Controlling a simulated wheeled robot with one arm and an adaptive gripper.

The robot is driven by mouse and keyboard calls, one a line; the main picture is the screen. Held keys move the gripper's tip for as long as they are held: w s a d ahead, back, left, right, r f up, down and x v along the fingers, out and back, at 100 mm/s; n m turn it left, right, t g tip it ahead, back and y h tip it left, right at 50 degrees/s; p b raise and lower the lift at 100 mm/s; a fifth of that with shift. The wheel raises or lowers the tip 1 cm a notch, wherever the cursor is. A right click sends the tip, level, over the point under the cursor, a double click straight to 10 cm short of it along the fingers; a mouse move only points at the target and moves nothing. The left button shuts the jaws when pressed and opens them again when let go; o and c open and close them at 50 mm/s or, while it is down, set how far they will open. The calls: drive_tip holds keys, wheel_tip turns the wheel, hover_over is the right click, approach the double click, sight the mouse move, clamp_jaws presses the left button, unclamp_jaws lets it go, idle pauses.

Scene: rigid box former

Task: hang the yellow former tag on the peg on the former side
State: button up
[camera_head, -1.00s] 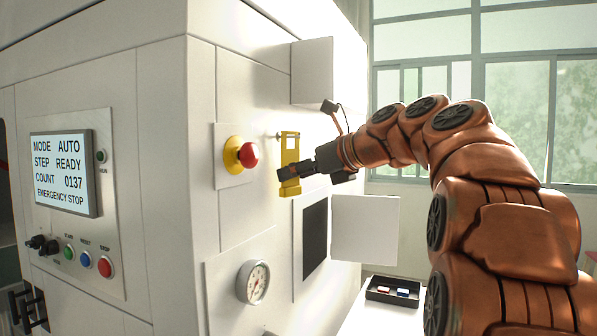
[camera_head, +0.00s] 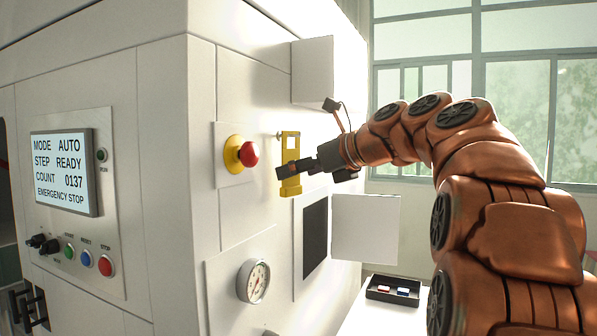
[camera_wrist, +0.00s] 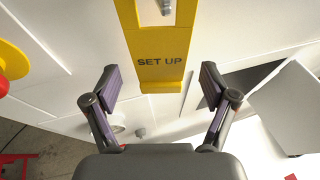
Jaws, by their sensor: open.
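The yellow former tag (camera_head: 290,146) is upright against the machine's side, with its "SET UP" lettering showing in the wrist view (camera_wrist: 160,75). The small metal peg (camera_head: 280,135) sticks out at the tag's top edge in the head view. In the wrist view a metal pin shows inside the tag's opening; the tag appears to hang there, but full seating cannot be told. My gripper (camera_head: 285,172) is at the tag's lower part. In the wrist view my gripper (camera_wrist: 159,84) is open, its fingers apart on either side of the tag's lower end, with gaps to it.
A red emergency button (camera_head: 249,154) on a yellow base sits left of the tag. An open panel door (camera_head: 366,228) stands out below right. A white box (camera_head: 312,71) is above, and a gauge (camera_head: 253,281) below. A black tray (camera_head: 393,291) lies at lower right.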

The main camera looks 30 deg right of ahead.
drive_tip(key=v, duration=1.1)
drive_tip(key=shift+s, duration=0.3)
drive_tip(key=shift+r, duration=0.1)
